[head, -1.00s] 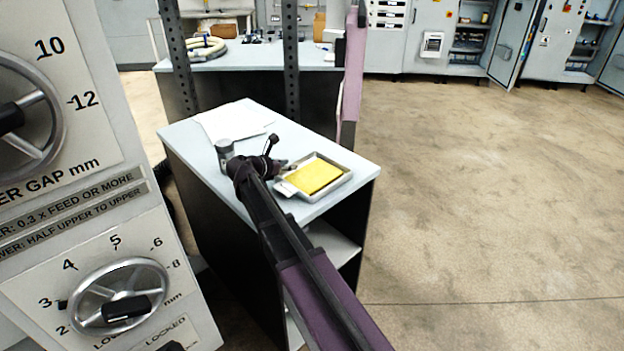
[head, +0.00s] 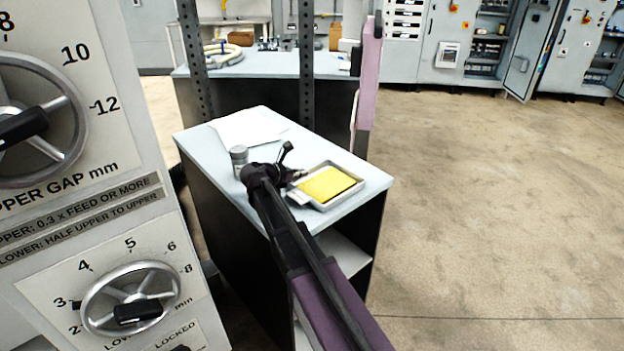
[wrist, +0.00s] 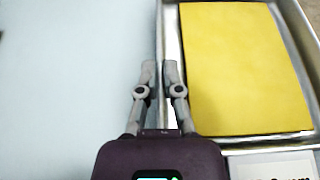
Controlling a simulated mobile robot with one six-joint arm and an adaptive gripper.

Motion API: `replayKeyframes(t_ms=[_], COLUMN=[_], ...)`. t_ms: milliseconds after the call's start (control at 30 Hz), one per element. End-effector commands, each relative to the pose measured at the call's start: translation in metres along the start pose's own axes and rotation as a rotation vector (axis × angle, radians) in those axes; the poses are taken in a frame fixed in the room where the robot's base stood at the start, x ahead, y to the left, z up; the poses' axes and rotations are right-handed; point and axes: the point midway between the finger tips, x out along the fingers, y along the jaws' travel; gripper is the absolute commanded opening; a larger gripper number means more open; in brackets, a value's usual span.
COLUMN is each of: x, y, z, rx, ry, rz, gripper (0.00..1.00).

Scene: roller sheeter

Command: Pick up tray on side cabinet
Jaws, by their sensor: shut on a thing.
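The tray (head: 349,170) is a shallow metal tray with a yellow sheet (head: 327,184) lying in it. It rests on or just above the top of the side cabinet (head: 358,197), near its right end. My gripper (wrist: 161,78) is shut on the tray's left rim in the wrist view, with one finger on each side of the wall. The tray (wrist: 173,35) fills the right of that view, and a pale label with dark print shows at its near edge.
A grey cylindrical can (head: 239,155) and white paper (head: 247,129) are on the cabinet top left of my gripper. A dial panel (head: 85,190) stands close at the left. Dark perforated posts (head: 306,70) rise behind the cabinet. Open floor (head: 480,190) lies to the right.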

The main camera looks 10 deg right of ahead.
Motion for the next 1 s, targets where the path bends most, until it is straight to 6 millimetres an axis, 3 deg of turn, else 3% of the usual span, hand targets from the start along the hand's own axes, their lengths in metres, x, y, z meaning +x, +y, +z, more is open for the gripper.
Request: replayKeyframes(t_ms=[367,667,1000], x=[-0.005,-0.016,-0.055], y=[0.0,0.0,-0.069], z=[0.013,0.037,0.024], rx=[-0.001,-0.001,-0.002], ry=[-0.001,-0.001,-0.001], rz=[0.0,0.0,0.001], gripper=[0.0,0.0,0.0])
